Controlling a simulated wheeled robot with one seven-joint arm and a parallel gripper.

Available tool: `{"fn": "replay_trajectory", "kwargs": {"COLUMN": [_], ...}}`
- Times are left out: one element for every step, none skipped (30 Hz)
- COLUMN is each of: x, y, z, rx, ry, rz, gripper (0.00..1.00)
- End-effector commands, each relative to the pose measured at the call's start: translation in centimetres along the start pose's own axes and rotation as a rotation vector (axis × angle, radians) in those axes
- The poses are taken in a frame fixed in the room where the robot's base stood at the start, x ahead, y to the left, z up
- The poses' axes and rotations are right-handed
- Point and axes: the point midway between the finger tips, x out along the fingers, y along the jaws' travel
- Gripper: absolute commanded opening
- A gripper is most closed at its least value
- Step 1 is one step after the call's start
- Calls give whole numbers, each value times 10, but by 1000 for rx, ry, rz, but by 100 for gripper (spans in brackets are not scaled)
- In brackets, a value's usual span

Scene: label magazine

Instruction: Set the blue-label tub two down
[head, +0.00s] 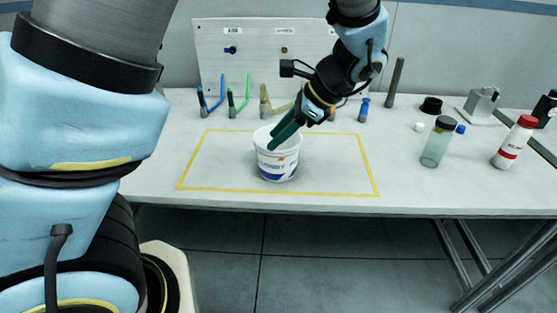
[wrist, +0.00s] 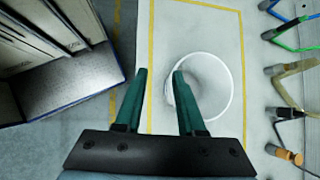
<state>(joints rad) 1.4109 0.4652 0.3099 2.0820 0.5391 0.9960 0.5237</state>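There, the right fingertip overlaps the left side of the rim of the tub (wrist: 226,90), and the left fingertip is outside the tub. I cannot tell whether the right finger touches the rim.
A board (head: 260,50) with blue and orange knobs stands behind several coloured hooks. A greenish bottle (head: 438,142) and a red-capped bottle (head: 514,142) stand at right. In the wrist view, a dark-panelled rack (wrist: 55,60) stands at left. The outlined area (head: 215,160) beside the tub is clear.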

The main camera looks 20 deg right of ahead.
Motion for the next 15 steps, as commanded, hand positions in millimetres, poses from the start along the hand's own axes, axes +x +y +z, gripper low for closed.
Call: {"fn": "replay_trajectory", "kwargs": {"x": [-10,-15,-21,-25,-28,-32,-34,-34,-33,-30,-27,-21,-16,-11,-5], "y": [0,0,-1,-1,0,0,-1,-1,-1,-2,-2,-3,-4,-5,-6], "z": [-14,-19,-25,-28,-31,-34,-36,-37,-38,-38,-37,-36,-35,-35,-34], "rx": [65,94,128,150,168,186,197,205,212,216,217,217,216,217,217], "ry": [-29,-44,-62,-75,-84,-94,-100,-106,-111,-114,-116,-117,-117,-116,-117], "rz": [-43,-61,-85,-98,-110,-124,-132,-137,-141,-142,-142,-142,-141,-142,-142], "gripper": [39,39,39,39,39,39,39,39,39,39,39,39,39,39,39]}}
